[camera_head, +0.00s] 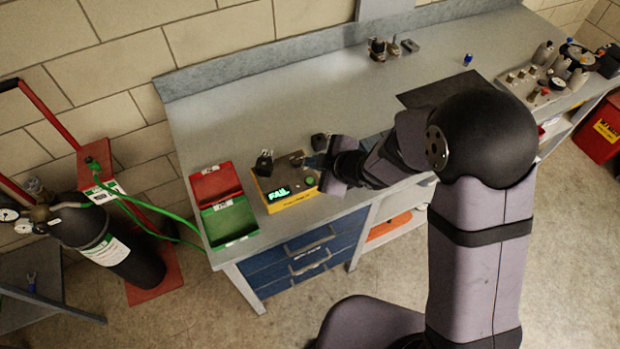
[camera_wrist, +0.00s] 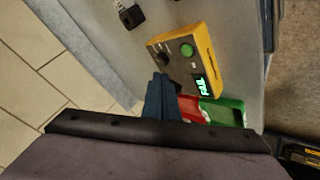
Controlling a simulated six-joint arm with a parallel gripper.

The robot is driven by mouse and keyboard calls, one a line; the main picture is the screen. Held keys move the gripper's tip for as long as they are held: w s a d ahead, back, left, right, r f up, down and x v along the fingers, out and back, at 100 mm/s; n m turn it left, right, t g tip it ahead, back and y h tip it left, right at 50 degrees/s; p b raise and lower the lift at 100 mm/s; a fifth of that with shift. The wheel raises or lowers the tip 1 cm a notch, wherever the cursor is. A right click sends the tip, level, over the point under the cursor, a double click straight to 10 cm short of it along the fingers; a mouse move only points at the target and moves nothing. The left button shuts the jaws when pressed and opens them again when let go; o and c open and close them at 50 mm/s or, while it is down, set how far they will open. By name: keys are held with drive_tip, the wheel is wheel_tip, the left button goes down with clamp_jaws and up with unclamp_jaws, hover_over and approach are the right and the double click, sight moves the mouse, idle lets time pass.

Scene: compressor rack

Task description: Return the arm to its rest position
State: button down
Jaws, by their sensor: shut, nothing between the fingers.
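My arm (camera_head: 480,245) reaches from the lower right over the workbench, bent at a large black joint. My gripper (camera_head: 313,162) is at the arm's left end, just right of the yellow tester box (camera_head: 285,187). In the wrist view my gripper (camera_wrist: 160,80) shows as dark blue fingers, shut together and empty. The tester (camera_wrist: 190,62) lies just beyond the fingers there, with a green button and a lit display reading FAIL. Whether the fingers touch the tester is unclear.
A red and green bin pair (camera_head: 230,219) sits left of the tester. Small black parts (camera_head: 264,162) stand near it. A dark mat (camera_head: 440,88) lies behind my arm. A gas cylinder (camera_head: 115,255) stands left of the bench (camera_head: 250,110). The bench's back middle is mostly clear.

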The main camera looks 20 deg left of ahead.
idle(0.4)
drive_tip(key=shift+d+f+m, duration=0.2)
drive_tip(key=shift+d+m, duration=0.05)
drive_tip(key=shift+m, duration=0.05)
drive_tip(key=d+f+m+h, duration=0.1)
drive_tip(key=d, duration=0.1)
drive_tip(key=d+f+m+h, duration=0.1)
drive_tip(key=d+f, duration=0.1)
drive_tip(key=s+d+f+m+g+h, duration=0.1)
drive_tip(key=d+h, duration=0.1)
drive_tip(key=d, duration=0.1)
drive_tip(key=shift+d+f, duration=0.1)
drive_tip(key=shift+f, duration=0.15)
drive_tip(key=s+d+f+m+g+h, duration=0.35)
drive_tip(key=s+d+m+h, duration=0.2)
drive_tip(key=s+d, duration=0.55)
drive_tip(key=s+d+r+m+g, duration=0.4)
drive_tip(key=s+d+r+m, duration=0.3)
drive_tip(key=s+d, duration=0.15)
drive_tip(key=w+d+r+m+t+y, duration=0.2)
drive_tip(key=w+d+r+m+t, duration=0.1)
drive_tip(key=d+r+m, duration=0.1)
drive_tip(key=shift+w+d+r, duration=0.35)
drive_tip(key=shift+w+r, duration=0.05)
drive_tip(key=shift+r, duration=0.45)
